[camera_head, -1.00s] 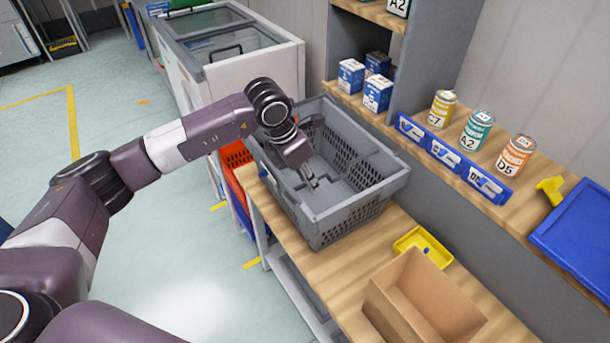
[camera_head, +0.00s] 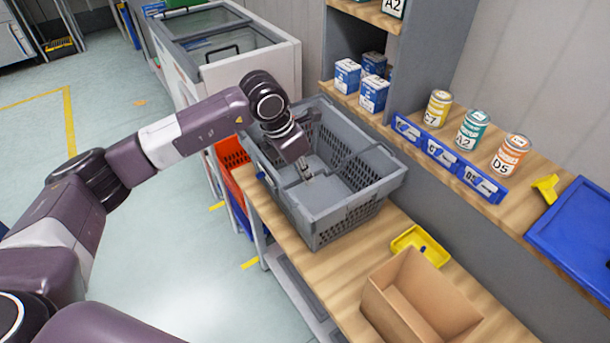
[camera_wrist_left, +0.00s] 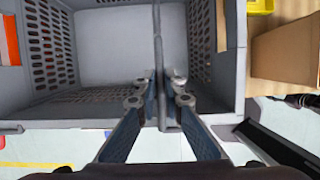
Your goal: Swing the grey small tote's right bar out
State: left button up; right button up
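The grey small tote (camera_head: 322,230) stands on the wooden bench in the head view, its perforated walls and floor showing. My left gripper (camera_head: 307,175) reaches down into it from the left, near its middle. In the left wrist view a thin grey bar (camera_wrist_left: 158,35) runs across the tote between the two fingertips (camera_wrist_left: 163,78). The fingers are drawn close together on both sides of the bar and look closed on it; the exact contact is small to see. My left arm hides part of the tote's far left rim. My right gripper is not in view.
A cardboard box (camera_head: 380,310) and a yellow tray (camera_head: 405,240) stand right of the tote. An orange crate (camera_head: 232,160) is at its left. A shelf with cans (camera_head: 473,130) and blue bins (camera_head: 440,152) runs behind. A white chest (camera_head: 262,80) stands beyond.

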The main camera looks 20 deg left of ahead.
pick_arm(q)
jog(key=shift+r, duration=0.1)
jog(key=shift+s+d+r+p, duration=0.15)
jog(key=shift+r+p, duration=0.1)
jog(key=shift+r, duration=0.2)
jog(key=shift+w+d+r+p, duration=0.1)
jog(key=shift+r+p, duration=0.1)
jog(key=shift+r, duration=0.2)
jog(key=shift+s, duration=0.15)
jog(key=shift+s+d+r+p, duration=0.2)
jog(key=shift+s+d+r, duration=0.1)
jog(key=shift+r, duration=0.15)
jog(key=shift+s+d+r+p, duration=0.2)
jog(key=shift+d+r, duration=0.1)
jog(key=shift+r, duration=0.1)
